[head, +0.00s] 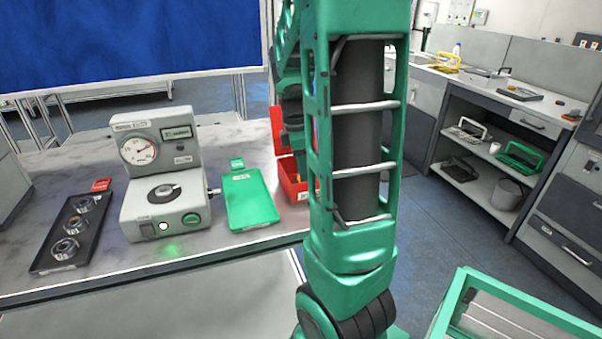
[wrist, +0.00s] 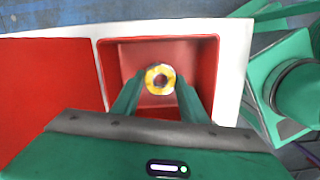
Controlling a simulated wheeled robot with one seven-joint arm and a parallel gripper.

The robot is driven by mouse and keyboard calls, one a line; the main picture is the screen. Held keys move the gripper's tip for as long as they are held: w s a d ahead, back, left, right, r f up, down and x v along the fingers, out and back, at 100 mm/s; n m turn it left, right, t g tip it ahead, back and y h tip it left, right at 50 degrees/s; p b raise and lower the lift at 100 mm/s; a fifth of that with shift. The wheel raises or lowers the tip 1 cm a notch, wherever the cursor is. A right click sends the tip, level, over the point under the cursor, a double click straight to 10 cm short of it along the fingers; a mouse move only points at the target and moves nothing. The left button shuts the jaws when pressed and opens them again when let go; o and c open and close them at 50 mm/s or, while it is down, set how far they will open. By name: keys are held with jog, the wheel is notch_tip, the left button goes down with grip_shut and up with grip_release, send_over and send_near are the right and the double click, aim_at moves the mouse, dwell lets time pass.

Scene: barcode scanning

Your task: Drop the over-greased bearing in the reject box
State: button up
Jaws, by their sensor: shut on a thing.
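The bearing (wrist: 160,79) is a small ring with yellow grease on it. In the wrist view it sits between the tips of my gripper (wrist: 160,86), which is shut on it. Beneath it is the open red reject box (wrist: 208,68), and the bearing appears over its opening. I cannot tell its exact height above the box floor. In the head view the red box (head: 292,188) stands at the table's right end, partly hidden by my arm. The bearing is hidden in that view.
A gauge tester (head: 165,205) with a green light stands on the table (head: 100,135). A green tray (head: 249,198) lies between it and the red box. A black tray (head: 50,262) with bearings is at left. A flat red panel (wrist: 45,90) adjoins the box.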

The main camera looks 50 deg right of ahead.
aim_at(298, 180)
jog(key=shift+f, duration=0.15)
jog(key=o, duration=1.2)
jog(key=shift+o, duration=0.2)
notch_tip(298, 180, up, 13)
jog(key=a, duration=0.1)
jog(key=s+a+f+m+t+y, duration=0.1)
jog(key=s+a+f+m, duration=0.9)
jog(key=s+a+m, duration=0.4)
jog(key=shift+a+m, duration=0.55)
jog(key=shift+m, duration=0.45)
jog(key=shift+c, duration=0.6)
